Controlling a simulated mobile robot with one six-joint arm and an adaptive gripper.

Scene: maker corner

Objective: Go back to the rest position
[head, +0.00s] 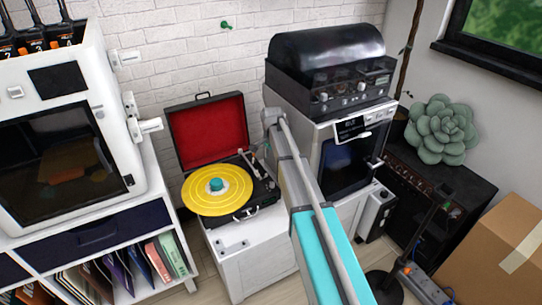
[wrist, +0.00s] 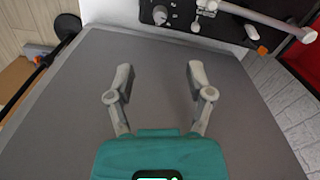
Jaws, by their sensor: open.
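In the wrist view my gripper (wrist: 157,75) has its two grey fingers spread apart, with nothing between them. A plain grey surface fills the view behind the fingers; I cannot tell how far away it is. In the head view my grey and teal arm reaches up from the bottom edge, in front of the white cabinets. The gripper's fingers cannot be made out there.
An open record player (head: 247,199) with a yellow record (head: 217,199) stands on a low white cabinet (head: 237,253). A black device with a dark cover (head: 326,54) sits on a white machine (head: 322,130). A succulent (head: 441,132) and a cardboard box (head: 480,262) are at right.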

